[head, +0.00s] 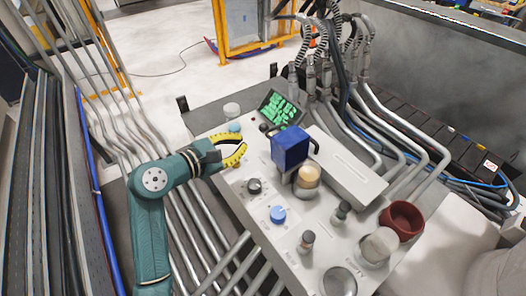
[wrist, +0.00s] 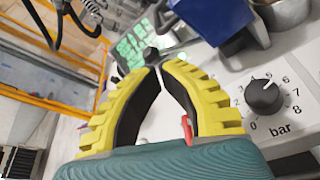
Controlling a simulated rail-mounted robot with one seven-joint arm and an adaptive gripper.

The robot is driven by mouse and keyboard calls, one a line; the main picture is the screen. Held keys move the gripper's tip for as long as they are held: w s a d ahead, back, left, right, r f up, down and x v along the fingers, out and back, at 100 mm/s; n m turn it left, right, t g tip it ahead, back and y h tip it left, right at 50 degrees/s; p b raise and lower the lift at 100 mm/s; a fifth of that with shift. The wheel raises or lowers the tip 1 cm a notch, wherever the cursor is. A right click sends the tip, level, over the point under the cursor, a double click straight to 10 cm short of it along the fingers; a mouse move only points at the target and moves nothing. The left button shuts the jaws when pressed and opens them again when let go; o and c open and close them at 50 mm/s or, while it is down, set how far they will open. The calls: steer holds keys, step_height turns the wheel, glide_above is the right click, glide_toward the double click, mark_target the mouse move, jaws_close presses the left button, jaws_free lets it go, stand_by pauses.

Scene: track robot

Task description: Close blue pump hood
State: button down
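The blue pump hood (head: 290,147) is a blue box standing raised above a beige-topped cylinder (head: 307,177) on the light grey panel. In the wrist view the hood (wrist: 212,18) shows at the top right, partly cut off by the picture's edge. My gripper (head: 243,148) has yellow fingers and is left of the hood, apart from it. In the wrist view its fingertips (wrist: 160,70) come together, with nothing visible held between them.
A black pressure knob (wrist: 264,97) marked "bar" is right of my fingers. A green-lit display (head: 279,108) stands behind. A blue knob (head: 278,214), a red-brown cup (head: 402,221) and several small fittings stand on the panel. Grey hoses and pipes run behind it.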

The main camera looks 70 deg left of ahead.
steer(key=b+x, duration=0.4)
steer(key=x, duration=0.6)
steer(key=shift+r, duration=0.1)
